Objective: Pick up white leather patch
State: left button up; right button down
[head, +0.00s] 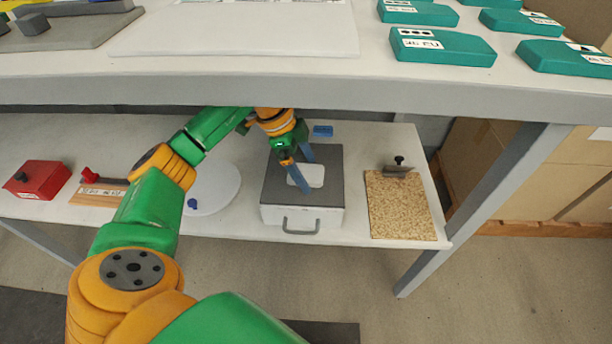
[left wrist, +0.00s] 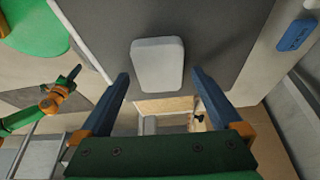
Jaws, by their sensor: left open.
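The white leather patch (head: 316,174) is a small rounded pale piece lying flat on the dark grey top of a white box (head: 328,216) on the lower shelf. In the left wrist view the patch (left wrist: 157,65) sits ahead, between the lines of the two blue fingers. My left gripper (head: 306,174) is open and empty, pointing down over the box top, with its fingers hiding part of the patch in the head view. Whether the fingertips touch the box top is unclear. My right gripper (left wrist: 66,80) seems to show small at the left of the left wrist view.
A cork board (head: 400,210) with a dark clamp lies right of the box. A white disc (head: 218,190) lies left, with a red box (head: 40,180) farther left. A blue block (head: 323,131) sits behind.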

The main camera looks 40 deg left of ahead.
pick_arm(q)
jog(key=c, duration=1.3)
